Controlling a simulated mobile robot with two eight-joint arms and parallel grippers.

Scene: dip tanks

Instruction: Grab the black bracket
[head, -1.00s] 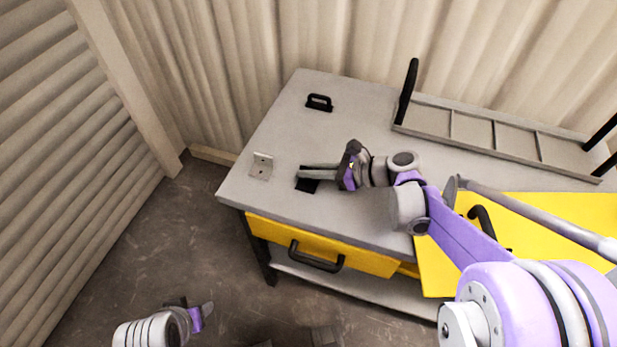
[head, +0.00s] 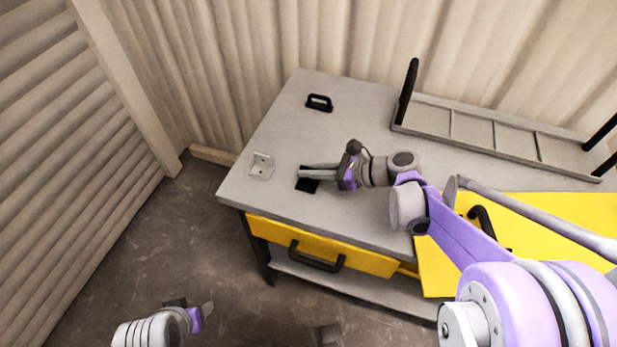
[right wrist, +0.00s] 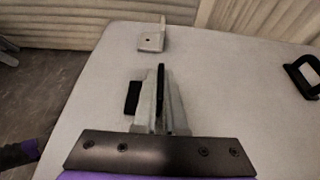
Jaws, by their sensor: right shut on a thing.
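The black bracket (head: 307,185) is on the grey table near its front left part, partly hidden by my right gripper (head: 303,173). In the right wrist view the bracket (right wrist: 133,97) shows a flat black part left of the fingers and a thin upright part between them. My right gripper (right wrist: 160,80) is shut on that upright part. My left gripper (head: 207,313) is low at the bottom left, away from the table; its jaws are too small to judge.
A light metal bracket (head: 261,166) sits left of the black one, also in the right wrist view (right wrist: 151,40). A grey rack with black handles (head: 495,135) stands at the back right. A yellow drawer (head: 380,262) is below the tabletop.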

